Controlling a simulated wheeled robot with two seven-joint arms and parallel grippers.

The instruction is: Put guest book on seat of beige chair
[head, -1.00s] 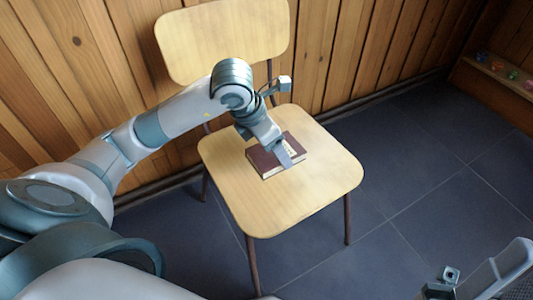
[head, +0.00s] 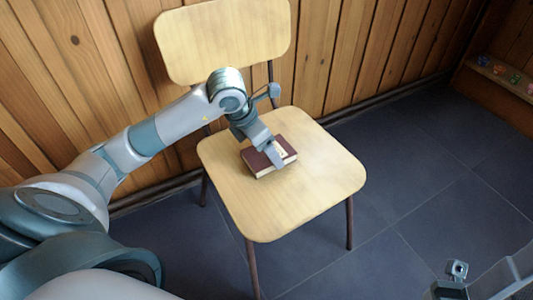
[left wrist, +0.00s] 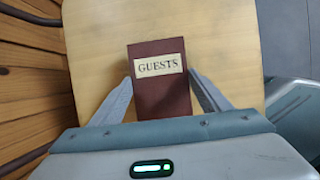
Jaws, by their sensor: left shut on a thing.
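The guest book (head: 258,161) is dark red with a pale label. It lies flat at the middle of the beige chair's seat (head: 310,190), on it or only just above it; I cannot tell which. In the left wrist view the book (left wrist: 162,98) shows its "GUESTS" label, with the seat (left wrist: 88,60) behind it. My left gripper (head: 275,158) is shut on the book. Its fingers (left wrist: 162,95) press in from both sides. Part of the book is hidden behind the gripper in the head view. Only part of my right arm shows at the bottom right; its fingers are out of view.
The chair's backrest (head: 225,40) rises behind my left arm, close to the wooden wall (head: 390,50). A ledge (head: 505,80) with several small coloured items is at the far right. The dark tiled floor (head: 440,170) right of the chair is clear.

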